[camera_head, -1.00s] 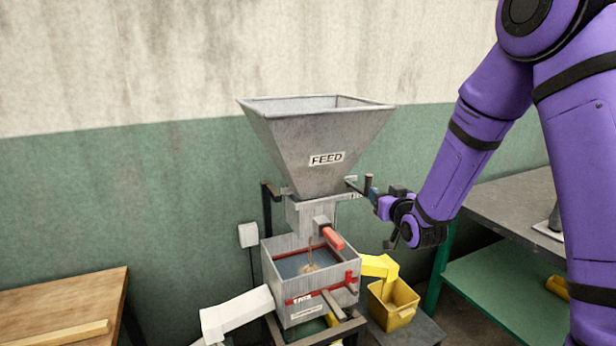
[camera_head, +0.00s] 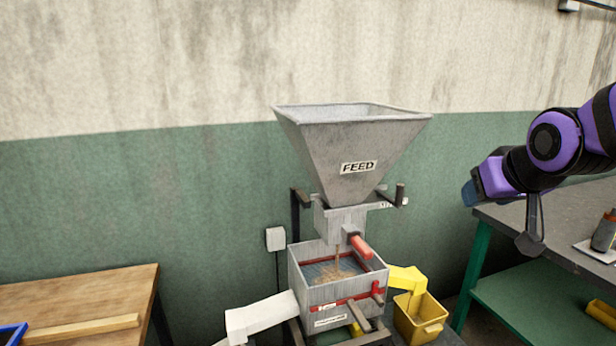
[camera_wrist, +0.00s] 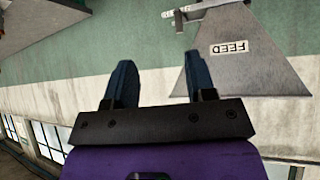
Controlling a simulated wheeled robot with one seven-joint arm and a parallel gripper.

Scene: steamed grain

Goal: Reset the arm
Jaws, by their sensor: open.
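My gripper (camera_head: 468,193) is at the right in the head view, above the left edge of the grey-topped bench and clear of the machine. In the wrist view its two dark fingers (camera_wrist: 160,85) stand apart with nothing between them. The grey FEED hopper (camera_head: 350,150) stands in the middle of the head view on a metal box (camera_head: 338,290) with a red handle (camera_head: 360,246). A thin brown stream falls from the spout onto a brown heap in the box. The hopper also shows at the upper right in the wrist view (camera_wrist: 245,65), tilted by the camera's angle.
A yellow bin (camera_head: 420,318) stands below a yellow chute at the machine's right. A white chute (camera_head: 262,317) points left. A wooden table (camera_head: 75,300) is at the left. The grey-topped bench (camera_head: 560,222) with a green shelf is at the right. A bottle (camera_head: 604,230) stands on it.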

